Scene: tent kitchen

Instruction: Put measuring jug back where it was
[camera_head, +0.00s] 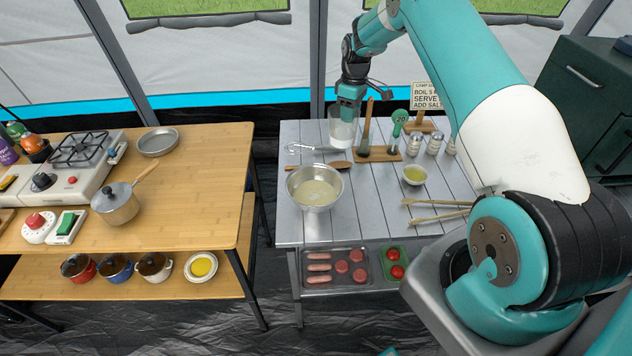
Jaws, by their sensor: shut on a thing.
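The measuring jug (342,131) is a clear, whitish vessel at the back of the grey slatted table (392,226). It looks upright. My gripper (347,108) points down from above and is shut on the jug's upper part. The fingertips are small and partly hidden against the jug. I cannot tell whether the jug's base touches the table or hangs just above it. A holder with upright utensils stands close to the jug's right.
A metal bowl of liquid (316,188) stands in front of the jug. The wooden utensil holder (378,154), shakers (413,144) and a small oil bowl (414,175) are to its right. Tongs (436,219) lie at the right. A metal utensil (303,148) lies to the left.

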